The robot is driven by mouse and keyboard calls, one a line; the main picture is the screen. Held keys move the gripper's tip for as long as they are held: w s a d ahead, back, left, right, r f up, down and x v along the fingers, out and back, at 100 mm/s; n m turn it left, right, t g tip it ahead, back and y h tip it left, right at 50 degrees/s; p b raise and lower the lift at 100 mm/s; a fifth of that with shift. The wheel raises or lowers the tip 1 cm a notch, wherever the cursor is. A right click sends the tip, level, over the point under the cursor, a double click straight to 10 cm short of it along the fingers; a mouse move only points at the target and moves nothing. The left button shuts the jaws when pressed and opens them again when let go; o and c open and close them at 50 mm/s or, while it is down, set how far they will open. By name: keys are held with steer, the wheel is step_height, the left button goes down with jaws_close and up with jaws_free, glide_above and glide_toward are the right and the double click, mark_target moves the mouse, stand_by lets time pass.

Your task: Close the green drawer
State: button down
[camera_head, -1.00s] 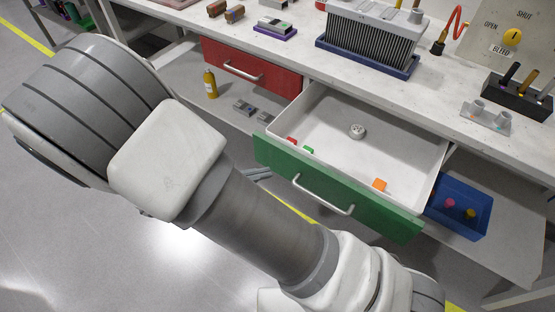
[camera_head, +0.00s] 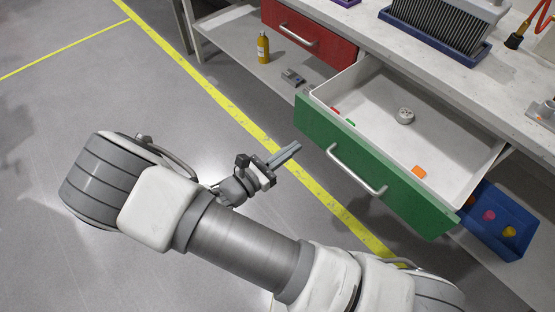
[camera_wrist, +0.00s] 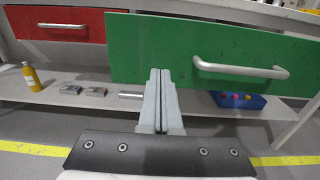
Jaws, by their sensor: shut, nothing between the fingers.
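The green drawer (camera_head: 388,188) is pulled out from under the bench, with its white inside open to view. A silver bar handle (camera_head: 354,172) runs along its front. Inside lie a round grey-white part (camera_head: 405,116), an orange block (camera_head: 419,172) and small red and green pieces near the front left corner. My gripper (camera_head: 293,150) is shut and empty, in front of the left end of the drawer front. In the wrist view, the shut fingers (camera_wrist: 159,90) point at the green front (camera_wrist: 150,45), left of the handle (camera_wrist: 240,69). I cannot tell whether they touch it.
A red drawer (camera_head: 307,35) sits shut to the left. A yellow bottle (camera_head: 263,47) and small grey parts (camera_head: 292,77) stand on the lower shelf. A blue bin (camera_head: 492,235) is at the right. The floor in front is clear.

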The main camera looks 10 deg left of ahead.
mark_target(318, 131)
steer(key=b+x, duration=0.1)
steer(key=x, duration=0.5)
steer(key=shift+w+d, duration=0.15)
steer(key=shift+w, duration=0.1)
